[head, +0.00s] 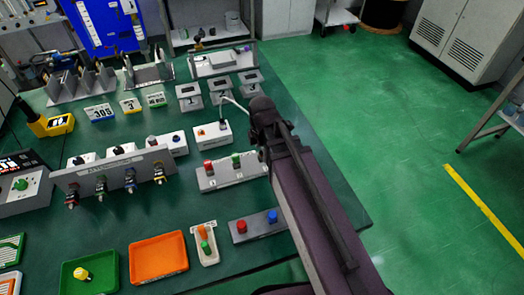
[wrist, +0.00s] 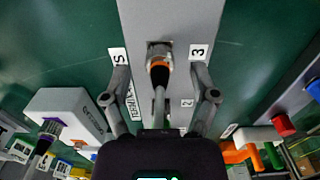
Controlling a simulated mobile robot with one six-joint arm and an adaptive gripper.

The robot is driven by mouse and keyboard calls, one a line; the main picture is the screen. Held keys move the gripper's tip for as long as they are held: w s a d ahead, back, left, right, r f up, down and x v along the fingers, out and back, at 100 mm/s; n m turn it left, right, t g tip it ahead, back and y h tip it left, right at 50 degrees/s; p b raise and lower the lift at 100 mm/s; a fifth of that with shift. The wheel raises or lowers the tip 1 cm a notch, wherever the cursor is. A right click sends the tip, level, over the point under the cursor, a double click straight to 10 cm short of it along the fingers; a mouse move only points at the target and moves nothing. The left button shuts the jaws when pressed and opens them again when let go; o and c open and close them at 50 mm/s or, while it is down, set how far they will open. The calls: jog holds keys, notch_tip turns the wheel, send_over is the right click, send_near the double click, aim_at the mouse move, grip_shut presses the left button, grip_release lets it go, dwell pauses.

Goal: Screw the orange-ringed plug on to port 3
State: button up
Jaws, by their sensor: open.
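In the wrist view, the plug with the orange ring (wrist: 158,68) stands between my fingers. Its ring end meets the port on a grey panel (wrist: 178,18), beside a label "3" (wrist: 199,52). I cannot tell whether it is threaded on. A grey cable runs back from the dark plug body towards my palm. My gripper (wrist: 159,68) is open, with one finger on each side of the plug and visible gaps. In the head view, my arm hides the gripper and this plug.
In the wrist view, a white box (wrist: 70,110) with a purple-ringed plug (wrist: 50,130) lies left, and red and orange knobs lie right. In the head view, a bracket with several plugs (head: 115,170), an orange tray (head: 158,258) and a green tray (head: 90,273) occupy the table.

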jog(key=shift+r, duration=0.15)
notch_tip(320, 180, up, 7)
jog(key=p, duration=0.7)
jog(key=shift+m, duration=0.3)
jog(key=w+a, duration=0.3)
jog(key=a, duration=0.2)
jog(key=w+a+p, duration=0.1)
jog(key=w+a, duration=0.2)
jog(key=a, duration=0.3)
jog(key=w+a+r, duration=0.1)
jog(key=w+a, duration=0.2)
jog(key=a, duration=0.2)
jog(key=shift+a, duration=0.35)
jog(key=s+d+m, duration=0.4)
jog(key=d+m, duration=0.3)
jog(key=d, duration=0.2)
jog(key=s+d+m, duration=0.4)
jog(key=d+m, duration=0.3)
jog(key=d, duration=0.3)
jog(key=s+d+m, duration=0.4)
jog(key=d+m, duration=0.2)
jog(key=d, duration=0.4)
jog(key=shift+s+m, duration=0.25)
jog(key=shift+m, duration=0.15)
jog(key=shift+c, duration=0.3)
